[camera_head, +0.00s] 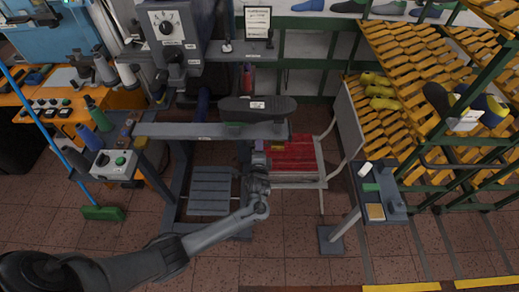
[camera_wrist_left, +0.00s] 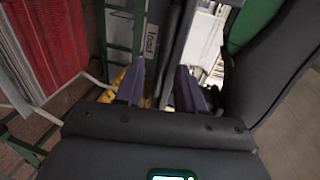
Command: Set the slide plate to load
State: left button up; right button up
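The slide plate (camera_head: 190,131) is a long grey bar running across the press stand in the head view. A black shoe-shaped piece (camera_head: 262,109) lies over its right end, with a green part under it. My left gripper (camera_head: 259,146) is just below and in front of the plate's right end. In the left wrist view, the two purple-grey fingers (camera_wrist_left: 160,84) stand apart, with a dark bar edge and a strip labelled "load" (camera_wrist_left: 151,40) beyond and between them. I see no clear grip, and whether the fingers touch the bar is unclear. My right gripper is not in view.
A red slatted surface (camera_head: 294,152) is right of the press stand. A small grey pedestal table (camera_head: 378,197) stands farther right, before yellow roller racks (camera_head: 412,60). A control box (camera_head: 115,163) is by the plate's left end. Open tiled floor lies in front.

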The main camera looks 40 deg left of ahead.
pick_arm(q)
jog(key=p+v, duration=0.1)
jog(key=v, duration=0.9)
jog(key=shift+s+d, duration=0.2)
jog(key=shift+s, duration=0.15)
